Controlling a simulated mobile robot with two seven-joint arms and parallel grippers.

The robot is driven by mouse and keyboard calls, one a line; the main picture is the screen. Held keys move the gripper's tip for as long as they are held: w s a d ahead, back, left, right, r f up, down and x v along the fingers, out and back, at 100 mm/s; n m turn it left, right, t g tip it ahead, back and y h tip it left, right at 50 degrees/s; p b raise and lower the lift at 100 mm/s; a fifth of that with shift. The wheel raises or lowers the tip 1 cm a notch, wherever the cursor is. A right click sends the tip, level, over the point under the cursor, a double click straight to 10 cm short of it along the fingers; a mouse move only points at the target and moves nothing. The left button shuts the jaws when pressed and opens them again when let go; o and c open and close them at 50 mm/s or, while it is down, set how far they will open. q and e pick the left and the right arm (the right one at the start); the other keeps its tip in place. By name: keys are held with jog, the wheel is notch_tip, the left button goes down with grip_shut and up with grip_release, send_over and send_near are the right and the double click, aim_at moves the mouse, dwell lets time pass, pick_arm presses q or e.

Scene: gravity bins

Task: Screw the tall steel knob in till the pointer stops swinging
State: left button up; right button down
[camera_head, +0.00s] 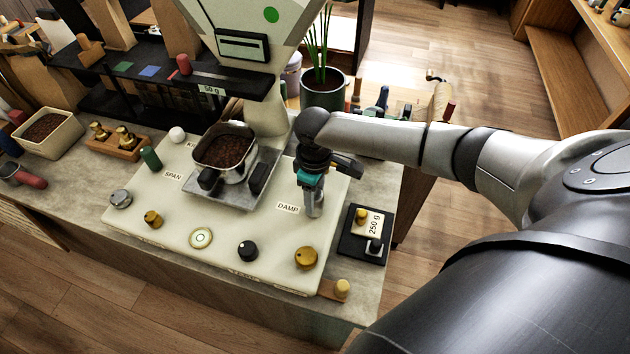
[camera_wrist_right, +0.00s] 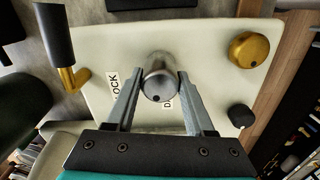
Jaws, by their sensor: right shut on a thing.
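The tall steel knob (camera_head: 315,206) stands upright on the cream panel, just right of the DAMP label (camera_head: 288,208). My right gripper (camera_head: 312,190) comes down over it from above and is shut on it. In the right wrist view the steel knob (camera_wrist_right: 160,77), with a dark dot on its top, sits between the two grey fingers of the gripper (camera_wrist_right: 159,82). The display window (camera_head: 242,45) is on the white head at the top, but I cannot make out a pointer in it. My left gripper is not in view.
A pan of brown granules (camera_head: 225,147) sits on the steel platform left of the gripper. The cream panel (camera_head: 225,220) also carries a brass knob (camera_head: 306,257), a black knob (camera_head: 248,250) and a bubble level (camera_head: 201,237). A 250 g weight tray (camera_head: 352,248) lies to the right.

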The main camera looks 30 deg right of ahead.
aim_at(315, 194)
jog(key=shift+m, duration=0.3)
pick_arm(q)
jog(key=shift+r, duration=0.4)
pick_arm(e)
jog(key=shift+c, duration=2.1)
grip_release()
jog(key=shift+r+p, duration=1)
jog(key=shift+r, duration=0.35)
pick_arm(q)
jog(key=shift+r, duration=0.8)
pick_arm(e)
jog(key=shift+r, duration=1.15)
